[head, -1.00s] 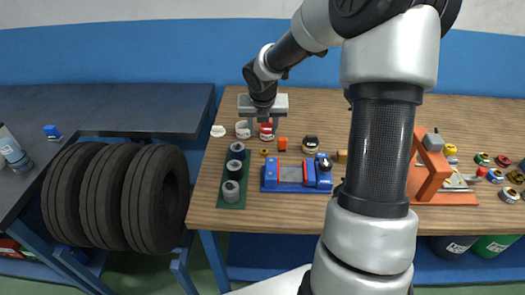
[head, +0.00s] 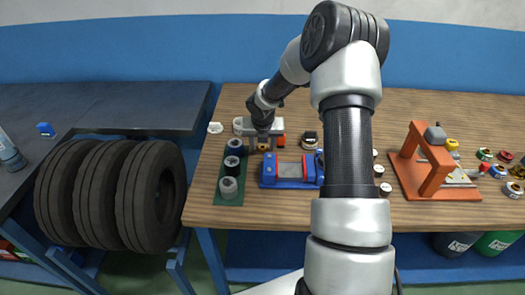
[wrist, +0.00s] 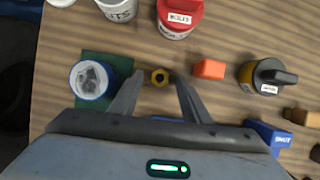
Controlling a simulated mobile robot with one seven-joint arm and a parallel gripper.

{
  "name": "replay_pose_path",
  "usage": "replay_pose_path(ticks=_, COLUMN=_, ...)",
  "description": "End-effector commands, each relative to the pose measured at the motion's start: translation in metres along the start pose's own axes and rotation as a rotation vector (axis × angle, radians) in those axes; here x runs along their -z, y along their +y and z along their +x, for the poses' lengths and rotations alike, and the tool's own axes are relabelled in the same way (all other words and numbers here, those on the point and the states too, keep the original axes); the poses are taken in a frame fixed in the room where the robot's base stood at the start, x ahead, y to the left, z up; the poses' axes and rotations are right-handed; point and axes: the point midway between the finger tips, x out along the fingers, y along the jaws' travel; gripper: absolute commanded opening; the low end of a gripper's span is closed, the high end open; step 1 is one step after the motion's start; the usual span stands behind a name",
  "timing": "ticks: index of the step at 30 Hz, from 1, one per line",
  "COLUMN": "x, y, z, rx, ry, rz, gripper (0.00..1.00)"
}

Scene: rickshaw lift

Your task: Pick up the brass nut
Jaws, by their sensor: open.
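The brass nut (wrist: 160,77) is a small gold ring with a dark hole, lying flat on the wooden table in the wrist view. In the head view it shows as a small yellow spot (head: 262,147) under my gripper. My gripper (wrist: 157,80) is open and empty. Its two fingers lie to the left and right of the nut, with a gap on each side. The nut appears between the fingertips; I cannot tell how far above the table the tips are.
A blue-rimmed cup (wrist: 91,79) on a green mat (head: 230,198) stands close left of my gripper. A red-topped pot (wrist: 178,17) stands behind the nut. An orange block (wrist: 209,69) and a dark-knobbed pot (wrist: 265,75) lie right. A blue vise (head: 290,171) stands in front.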

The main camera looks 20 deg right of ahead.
Motion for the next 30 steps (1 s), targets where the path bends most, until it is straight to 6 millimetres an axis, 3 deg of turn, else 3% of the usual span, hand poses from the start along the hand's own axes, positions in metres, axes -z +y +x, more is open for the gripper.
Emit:
replay_pose_path(ticks=8, x=0.000, y=0.000, z=0.004, rx=0.000, ry=0.000, rz=0.000, gripper=0.43)
replay_pose_path(ticks=16, x=0.000, y=0.000, z=0.004, rx=0.000, ry=0.000, rz=0.000, gripper=0.01)
replay_pose_path(ticks=25, x=-0.002, y=0.000, z=0.000, rx=0.000, ry=-0.001, rz=0.001, gripper=0.00)
replay_pose_path(ticks=30, x=-0.013, y=-0.001, z=-0.025, rx=0.000, ry=-0.003, rz=0.003, gripper=0.00)
